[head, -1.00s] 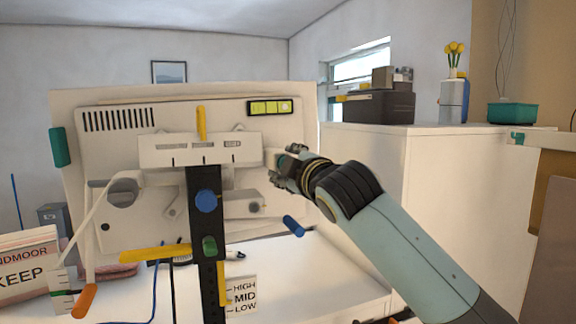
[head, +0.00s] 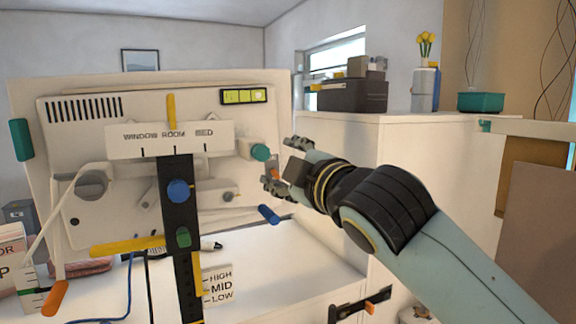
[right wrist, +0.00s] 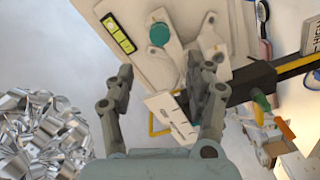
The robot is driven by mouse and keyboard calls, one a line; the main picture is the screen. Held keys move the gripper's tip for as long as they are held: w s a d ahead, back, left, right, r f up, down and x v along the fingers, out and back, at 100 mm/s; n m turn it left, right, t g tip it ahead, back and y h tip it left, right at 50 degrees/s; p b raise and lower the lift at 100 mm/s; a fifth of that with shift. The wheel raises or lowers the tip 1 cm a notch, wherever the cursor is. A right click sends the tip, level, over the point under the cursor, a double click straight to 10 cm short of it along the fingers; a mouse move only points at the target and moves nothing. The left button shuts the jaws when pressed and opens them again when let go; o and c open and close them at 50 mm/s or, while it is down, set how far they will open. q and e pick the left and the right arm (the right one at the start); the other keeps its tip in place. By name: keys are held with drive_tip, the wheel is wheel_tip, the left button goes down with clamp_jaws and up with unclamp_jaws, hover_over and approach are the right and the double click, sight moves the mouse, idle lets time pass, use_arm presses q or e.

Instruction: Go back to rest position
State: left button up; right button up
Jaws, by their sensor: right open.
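My right gripper (head: 284,168) is open and empty, just right of the white panel (head: 60,140) in the head view. A teal knob (head: 261,152) at the panel's right side is close to its fingertips but apart from them. In the right wrist view the open fingers (right wrist: 160,85) show with the teal knob (right wrist: 159,34) beyond them and nothing between them. The white label plate (head: 160,140) reads WINDOW, ROOM, BED. My left gripper does not show in either view.
A black upright bar (head: 182,230) with blue and green knobs stands before the panel. A blue handle (head: 269,214) sticks out below my right gripper. A white cabinet (head: 345,190) stands behind my right arm. A pile of shiny metal strips (right wrist: 40,130) shows in the right wrist view.

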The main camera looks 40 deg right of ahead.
drive_tip(key=shift+s+a, duration=0.1)
drive_tip(key=shift+s, duration=0.3)
drive_tip(key=shift+f, duration=0.1)
wheel_tip(320, 180, down, 45)
drive_tip(key=d+m+g+b, duration=0.15)
drive_tip(key=g+b, duration=0.55)
drive_tip(key=b, duration=0.7)
drive_tip(key=s+f+m+g+y+b, duration=0.15)
drive_tip(key=s+f, duration=0.25)
drive_tip(key=f, duration=0.4)
drive_tip(key=s+f+g+b, duration=0.1)
drive_tip(key=s+f+b, duration=0.15)
drive_tip(key=f, duration=0.55)
drive_tip(key=s+f+g+b, duration=0.1)
drive_tip(key=s+f+b, duration=0.1)
drive_tip(key=s+f, duration=0.45)
drive_tip(key=s+a+f+m+g+y+b, duration=0.1)
drive_tip(key=s+f+m+g+b, duration=0.1)
drive_tip(key=s+f, duration=1.1)
drive_tip(key=s+a+f+m+g+b, duration=0.2)
drive_tip(key=s+f+m+g, duration=0.2)
drive_tip(key=s+f, duration=0.8)
drive_tip(key=s+m, duration=0.1)
drive_tip(key=s, duration=0.4)
drive_tip(key=shift+s+a+f+y, duration=0.15)
drive_tip(key=shift+s+f+y, duration=0.1)
drive_tip(key=shift+f+y, duration=0.15)
